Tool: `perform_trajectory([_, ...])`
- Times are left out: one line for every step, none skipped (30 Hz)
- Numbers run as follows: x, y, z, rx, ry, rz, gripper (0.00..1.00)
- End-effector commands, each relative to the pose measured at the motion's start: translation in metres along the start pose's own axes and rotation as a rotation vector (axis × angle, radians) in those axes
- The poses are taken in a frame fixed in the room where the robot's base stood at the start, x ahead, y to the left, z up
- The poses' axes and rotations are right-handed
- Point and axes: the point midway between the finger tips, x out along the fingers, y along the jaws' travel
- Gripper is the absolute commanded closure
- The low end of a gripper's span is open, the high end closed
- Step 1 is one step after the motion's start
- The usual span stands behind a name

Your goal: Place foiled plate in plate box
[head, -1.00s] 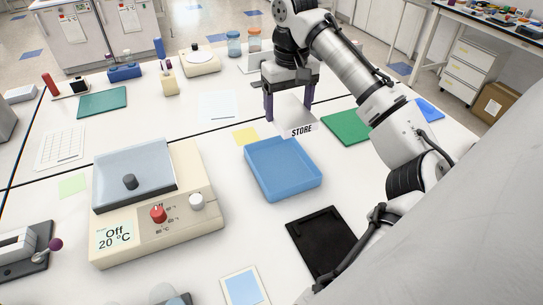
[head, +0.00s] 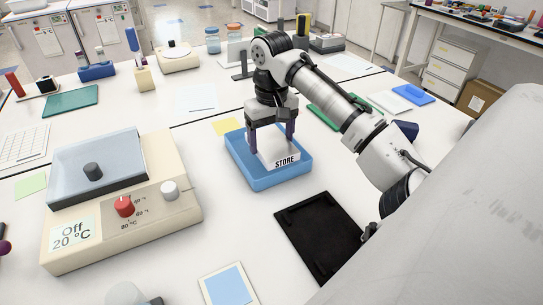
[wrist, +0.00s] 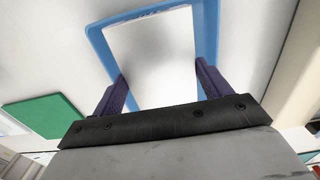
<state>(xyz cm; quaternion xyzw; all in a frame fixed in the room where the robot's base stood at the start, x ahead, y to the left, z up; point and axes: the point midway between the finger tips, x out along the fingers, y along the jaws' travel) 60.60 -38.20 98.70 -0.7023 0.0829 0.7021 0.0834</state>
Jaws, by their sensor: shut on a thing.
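The foiled plate (head: 279,153) has a pale top and a white front side marked "STORE". It is inside the outline of the blue plate box (head: 268,181), an open shallow tray on the white bench. My gripper (head: 271,146) is shut on the plate, with one purple finger at each side. In the wrist view the plate (wrist: 152,58) is a pale silvery rectangle between the fingers (wrist: 160,92), with the blue box rim (wrist: 98,42) around it. Whether the plate touches the box floor is hidden.
A cream thermal cycler (head: 125,200) reading "Off 20 °C" stands at left with its lid closed. A black tray (head: 320,235) lies in front right of the box. A yellow note (head: 228,127) and a green mat (head: 325,118) lie nearby.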

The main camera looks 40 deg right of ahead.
Motion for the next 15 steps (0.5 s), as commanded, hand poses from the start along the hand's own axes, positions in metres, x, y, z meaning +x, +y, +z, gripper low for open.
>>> perform_trajectory([0.002,0.000,0.000,0.000,0.000,0.001,0.48])
perform_trajectory([0.004,0.000,0.000,0.000,0.000,0.001,0.48])
perform_trajectory([0.008,0.000,0.000,0.000,0.000,0.001,0.48])
perform_trajectory([0.011,0.000,0.000,0.000,0.001,0.001,0.48])
perform_trajectory([0.015,0.000,0.000,0.001,0.001,0.001,0.48])
perform_trajectory([0.021,0.000,0.000,0.001,0.001,0.001,0.48])
perform_trajectory([0.025,0.000,0.000,0.001,0.001,0.001,0.48])
perform_trajectory([0.029,0.000,0.000,0.001,0.000,0.001,0.48])
perform_trajectory([0.035,0.000,0.000,0.000,0.000,0.001,0.48])
perform_trajectory([0.038,0.000,0.000,0.000,0.000,0.001,0.48])
perform_trajectory([0.041,0.000,0.000,0.000,0.001,0.001,0.48])
perform_trajectory([0.043,0.000,0.000,0.000,0.001,0.001,0.48])
perform_trajectory([0.044,0.000,0.000,0.000,0.002,0.001,0.48])
perform_trajectory([0.044,0.000,0.000,0.000,0.002,0.001,0.48])
perform_trajectory([0.043,0.000,0.000,0.000,0.002,0.000,0.48])
